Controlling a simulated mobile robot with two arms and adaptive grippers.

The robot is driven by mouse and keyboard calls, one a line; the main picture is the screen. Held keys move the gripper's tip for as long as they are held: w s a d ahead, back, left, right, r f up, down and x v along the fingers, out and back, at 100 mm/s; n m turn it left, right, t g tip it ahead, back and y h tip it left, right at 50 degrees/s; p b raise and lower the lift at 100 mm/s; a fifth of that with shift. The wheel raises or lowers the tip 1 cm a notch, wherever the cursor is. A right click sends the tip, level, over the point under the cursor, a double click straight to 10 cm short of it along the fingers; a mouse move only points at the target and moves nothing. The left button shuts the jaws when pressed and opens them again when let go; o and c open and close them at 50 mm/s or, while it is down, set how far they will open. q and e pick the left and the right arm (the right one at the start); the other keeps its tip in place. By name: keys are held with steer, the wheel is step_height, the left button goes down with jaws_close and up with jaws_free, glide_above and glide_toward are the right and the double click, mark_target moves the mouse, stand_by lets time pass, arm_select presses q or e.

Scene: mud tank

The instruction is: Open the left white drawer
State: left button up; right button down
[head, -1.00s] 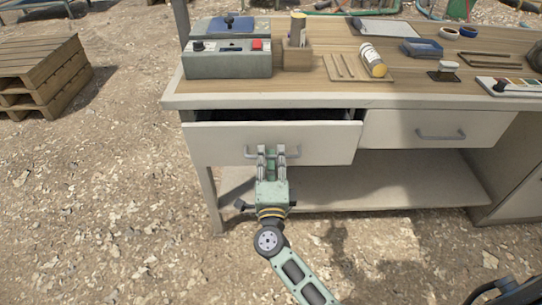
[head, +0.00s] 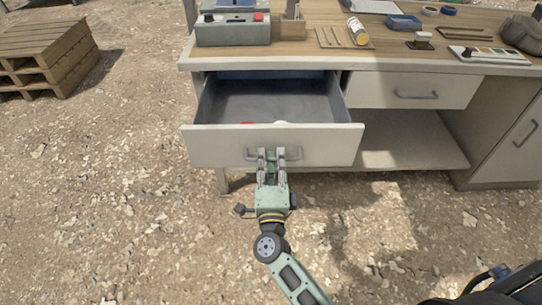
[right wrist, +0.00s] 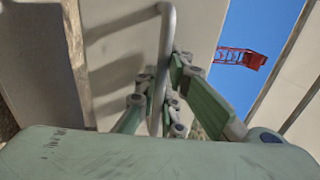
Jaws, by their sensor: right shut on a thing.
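The left white drawer (head: 215,147) is pulled well out from the workbench, and its grey inside shows in the head view. A red thing and a white thing lie inside behind its front panel, mostly hidden by it. My right gripper (head: 272,156) is shut on the drawer's grey bar handle (head: 293,155). In the right wrist view the handle (right wrist: 167,40) runs between the green fingers of the gripper (right wrist: 165,95). My left gripper is not in view; only a dark part of mine shows at the lower right of the head view.
The right drawer (head: 380,88) is closed. The bench top (head: 315,18) holds a grey control box (head: 233,35), a bottle (head: 357,31), a blue tray (head: 403,22) and other small items. A wooden pallet stack (head: 45,60) stands at left. The gravel before the bench is clear.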

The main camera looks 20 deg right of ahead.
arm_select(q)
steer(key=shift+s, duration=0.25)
arm_select(e)
steer(key=shift+s+a, duration=0.1)
steer(key=shift+s, duration=0.15)
steer(key=c, duration=1.8)
jaws_free()
steer(key=shift+c, duration=0.2)
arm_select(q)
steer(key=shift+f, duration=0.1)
arm_select(e)
steer(key=v, duration=1.2)
